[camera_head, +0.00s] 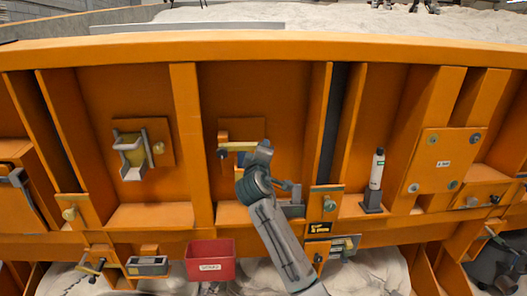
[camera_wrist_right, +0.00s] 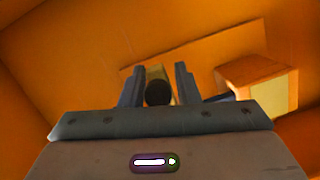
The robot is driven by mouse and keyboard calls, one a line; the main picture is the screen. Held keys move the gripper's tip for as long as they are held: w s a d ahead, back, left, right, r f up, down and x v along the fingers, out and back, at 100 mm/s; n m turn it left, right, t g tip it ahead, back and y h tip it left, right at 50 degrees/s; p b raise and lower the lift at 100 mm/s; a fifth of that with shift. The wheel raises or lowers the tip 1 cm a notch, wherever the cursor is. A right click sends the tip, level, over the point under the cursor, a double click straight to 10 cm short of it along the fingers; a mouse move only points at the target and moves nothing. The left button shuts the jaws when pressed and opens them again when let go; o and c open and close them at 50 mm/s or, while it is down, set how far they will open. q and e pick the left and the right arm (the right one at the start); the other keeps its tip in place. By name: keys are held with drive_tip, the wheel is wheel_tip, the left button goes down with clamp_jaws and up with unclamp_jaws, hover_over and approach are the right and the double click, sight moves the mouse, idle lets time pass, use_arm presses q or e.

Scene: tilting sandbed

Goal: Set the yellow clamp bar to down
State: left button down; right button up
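The yellow clamp bar (camera_head: 238,146) lies about level on an orange plate in the middle bay of the frame. Its right end is hidden behind my right gripper (camera_head: 258,150) in the head view. In the right wrist view, the pale yellow bar (camera_wrist_right: 155,74) with a dark round end (camera_wrist_right: 158,93) shows between the two fingers of my right gripper (camera_wrist_right: 160,84). The fingers stand apart, with a visible gap at the right finger; I see no firm grip on the bar. My left gripper is not in view.
An orange block with a pale yellow face (camera_wrist_right: 270,90) stands close right of the fingers in the wrist view. A grey bracket (camera_head: 132,157) is left, a white bottle (camera_head: 377,168) right. A red bin (camera_head: 210,260) hangs below. Orange ribs border the bay.

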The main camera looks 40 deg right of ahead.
drive_tip(key=shift+f, duration=0.1)
